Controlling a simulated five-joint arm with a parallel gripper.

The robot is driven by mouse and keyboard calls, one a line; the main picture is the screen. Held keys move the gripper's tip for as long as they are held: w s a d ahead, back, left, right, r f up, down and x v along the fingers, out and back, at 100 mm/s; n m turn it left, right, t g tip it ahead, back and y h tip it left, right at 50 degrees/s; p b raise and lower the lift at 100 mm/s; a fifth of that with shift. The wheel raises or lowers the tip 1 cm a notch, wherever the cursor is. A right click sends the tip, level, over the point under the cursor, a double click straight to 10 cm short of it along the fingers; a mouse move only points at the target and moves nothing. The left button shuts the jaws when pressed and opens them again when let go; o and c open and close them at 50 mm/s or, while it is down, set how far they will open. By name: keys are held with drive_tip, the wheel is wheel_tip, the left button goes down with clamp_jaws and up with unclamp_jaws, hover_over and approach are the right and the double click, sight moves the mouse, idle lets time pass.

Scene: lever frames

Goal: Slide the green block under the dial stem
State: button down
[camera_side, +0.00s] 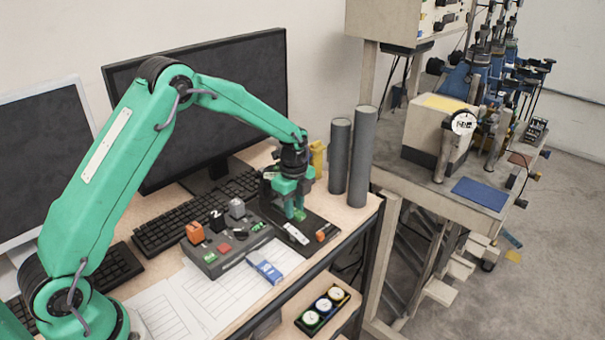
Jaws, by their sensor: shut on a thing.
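My gripper (296,203) is at the right part of the desk, pointing down over a dark base plate. It is shut on a small green block (299,215), which shows just below the fingers. The fingers are also green, so the block's upper edge is hard to make out. A round white dial (463,123) is on a beige machine on the separate bench at right, well apart from my gripper. I cannot clearly make out its stem.
Two tall grey cylinders (361,157) stand right of my gripper. A grey control box (225,245) with coloured blocks and buttons is to its left, with a blue item (264,269) in front. A tray with three round gauges (322,308) sits lower, and papers (215,300) cover the desk front.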

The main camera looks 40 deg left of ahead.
drive_tip(key=shift+a+f, duration=0.2)
drive_tip(key=shift+a, duration=0.2)
drive_tip(key=c, duration=1.2)
unclamp_jaws()
drive_tip(key=c, duration=0.3)
drive_tip(key=shift+o, duration=0.3)
drive_tip(key=shift+s+d+r, duration=0.1)
drive_tip(key=shift+d+r, duration=0.2)
drive_tip(key=shift+r, duration=0.1)
drive_tip(key=shift+o, duration=1.2)
drive_tip(key=shift+d+r, duration=0.1)
drive_tip(key=shift+r, duration=0.1)
drive_tip(key=shift+d+r, duration=0.75)
